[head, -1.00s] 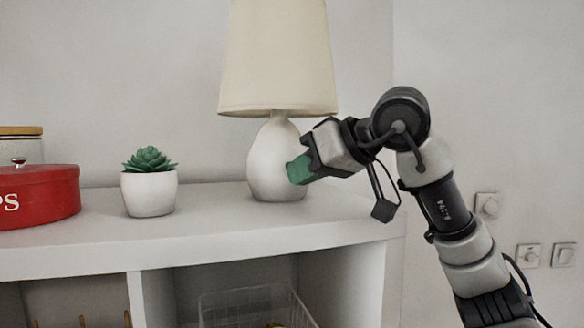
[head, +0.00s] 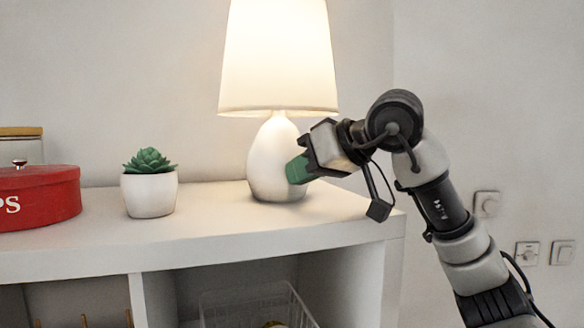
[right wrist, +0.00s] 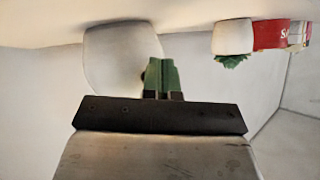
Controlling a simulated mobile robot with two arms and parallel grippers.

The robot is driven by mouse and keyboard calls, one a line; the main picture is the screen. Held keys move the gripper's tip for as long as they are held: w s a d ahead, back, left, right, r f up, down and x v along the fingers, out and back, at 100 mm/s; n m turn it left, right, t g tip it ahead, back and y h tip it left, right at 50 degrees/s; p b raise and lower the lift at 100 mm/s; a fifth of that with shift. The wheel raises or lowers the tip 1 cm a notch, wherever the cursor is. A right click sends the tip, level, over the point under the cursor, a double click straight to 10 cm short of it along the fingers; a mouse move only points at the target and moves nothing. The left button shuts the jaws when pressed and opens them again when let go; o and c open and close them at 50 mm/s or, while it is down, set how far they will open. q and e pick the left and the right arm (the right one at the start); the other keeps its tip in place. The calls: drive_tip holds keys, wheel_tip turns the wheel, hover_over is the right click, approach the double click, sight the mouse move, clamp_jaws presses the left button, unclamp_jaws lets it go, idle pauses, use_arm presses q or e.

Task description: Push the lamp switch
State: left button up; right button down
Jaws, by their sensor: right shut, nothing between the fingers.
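The lamp has a white rounded base (head: 268,165) and a cream shade (head: 277,60), and its shade glows brightly. It stands on the right part of the cabinet top in the head view. My right gripper (head: 297,170) is shut and empty, with its green fingertips at the right side of the lamp base. In the right wrist view the shut fingers (right wrist: 162,75) overlap the edge of the upside-down lamp base (right wrist: 115,55). A small dark spot, perhaps the switch, shows just beside the fingertips; most of it is hidden. My left gripper is not in view.
A potted succulent (head: 149,190) stands left of the lamp on the white cabinet top (head: 215,222). A red tin (head: 40,197) and a jar are farther left. A clear basket (head: 255,305) sits in the shelf below. Wall sockets and switches (head: 563,253) are at right.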

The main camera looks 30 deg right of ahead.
drive_tip(key=shift+s, duration=0.1)
drive_tip(key=shift+s+a, duration=0.1)
drive_tip(key=shift+s, duration=0.3)
drive_tip(key=shift+s, duration=0.1)
drive_tip(key=shift+s+a, duration=0.25)
drive_tip(key=shift+s, duration=0.7)
drive_tip(key=shift+s+a, duration=0.2)
drive_tip(key=shift+s, duration=0.75)
drive_tip(key=shift+s+a, duration=0.25)
drive_tip(key=shift+s, duration=0.7)
